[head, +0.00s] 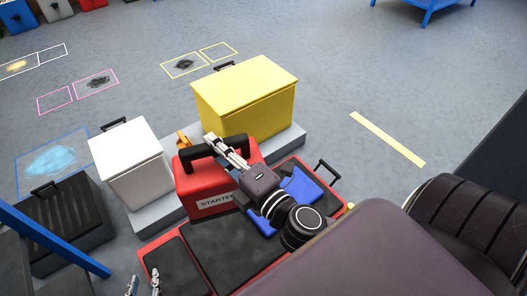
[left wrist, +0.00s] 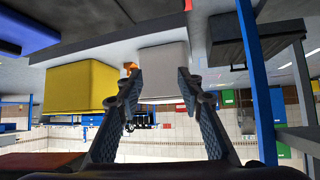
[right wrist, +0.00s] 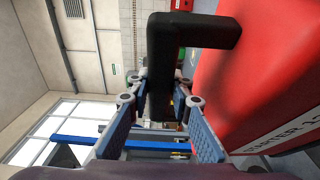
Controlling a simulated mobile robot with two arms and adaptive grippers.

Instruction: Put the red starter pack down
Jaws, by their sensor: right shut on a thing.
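The red starter pack (head: 205,187) is a red box with a white "STARTER" label and a black handle (head: 222,151) on top. My right gripper (head: 226,148) is shut on that handle. In the right wrist view the handle (right wrist: 195,30) runs between the fingers, with the red side of the pack (right wrist: 265,75) to the right. The pack appears upright beside a red-edged platform with black mats (head: 165,262); whether its base touches anything is hidden. My left gripper (head: 143,284) is open and empty at the bottom left; its spread fingers show in the left wrist view (left wrist: 156,78).
A white box (head: 128,165) and a yellow box (head: 245,100) stand on a grey plinth (head: 158,218) behind the pack. A blue piece (head: 303,188) lies on the platform's right part. A black case (head: 70,232) stands at left. Open floor lies beyond, with painted outlines.

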